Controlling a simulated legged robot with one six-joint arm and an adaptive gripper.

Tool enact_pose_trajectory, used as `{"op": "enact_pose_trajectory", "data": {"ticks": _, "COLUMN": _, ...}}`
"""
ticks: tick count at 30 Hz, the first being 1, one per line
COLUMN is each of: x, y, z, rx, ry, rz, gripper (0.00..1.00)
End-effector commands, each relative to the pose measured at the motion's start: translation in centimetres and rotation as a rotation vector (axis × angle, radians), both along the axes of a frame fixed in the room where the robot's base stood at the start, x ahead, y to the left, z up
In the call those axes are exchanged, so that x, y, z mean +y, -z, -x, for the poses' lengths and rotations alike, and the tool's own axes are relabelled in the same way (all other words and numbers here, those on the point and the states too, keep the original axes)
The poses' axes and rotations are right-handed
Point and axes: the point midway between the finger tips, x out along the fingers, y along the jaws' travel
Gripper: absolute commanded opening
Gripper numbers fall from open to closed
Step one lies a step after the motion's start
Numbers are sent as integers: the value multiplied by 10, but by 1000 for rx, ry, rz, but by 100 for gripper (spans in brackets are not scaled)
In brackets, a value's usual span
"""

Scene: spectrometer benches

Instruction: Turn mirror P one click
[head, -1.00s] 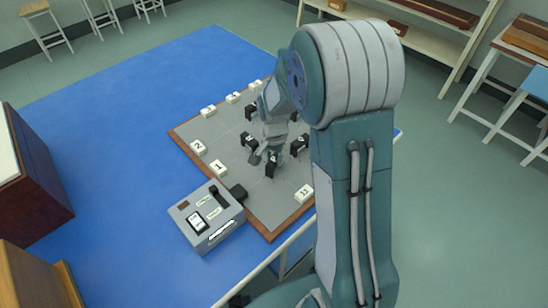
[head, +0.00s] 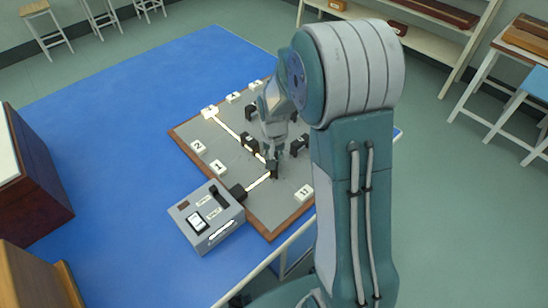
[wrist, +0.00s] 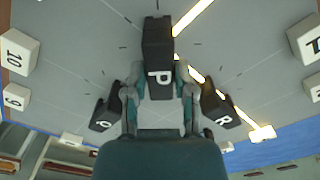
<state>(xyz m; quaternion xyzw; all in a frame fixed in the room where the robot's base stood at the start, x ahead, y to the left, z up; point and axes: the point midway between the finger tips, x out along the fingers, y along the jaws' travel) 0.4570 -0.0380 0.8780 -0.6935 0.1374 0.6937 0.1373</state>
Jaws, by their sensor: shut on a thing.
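Mirror P (wrist: 159,50) is a black block with a white P, upright on the grey board; it also shows in the head view (head: 272,170). My gripper (wrist: 160,82) is shut on it, with a finger on each side; in the head view my gripper (head: 274,152) comes down from above. A bright beam (head: 257,182) runs from the grey lamp box (head: 205,217) to mirror P. From there it runs past mirror R (wrist: 221,109) to a white number block (head: 209,112) at the far left edge, its number unreadable. Mirror Q (wrist: 105,112) stands on the other side of my gripper.
White number blocks, such as 1 (head: 218,167), 2 (head: 198,147) and 10 (wrist: 18,50), line the rim of the board (head: 184,146). Other black mirrors stand close around my gripper. The blue surface (head: 110,150) left of the board is clear.

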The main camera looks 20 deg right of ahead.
Motion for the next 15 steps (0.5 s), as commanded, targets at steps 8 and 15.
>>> {"op": "enact_pose_trajectory", "data": {"ticks": 8, "x": 1, "y": 1, "z": -1, "rx": -2, "ry": 1, "rz": 0, "gripper": 43}}
{"op": "enact_pose_trajectory", "data": {"ticks": 15, "x": 0, "y": 0, "z": 0, "rx": -1, "ry": 1, "rz": -1, "gripper": 69}}
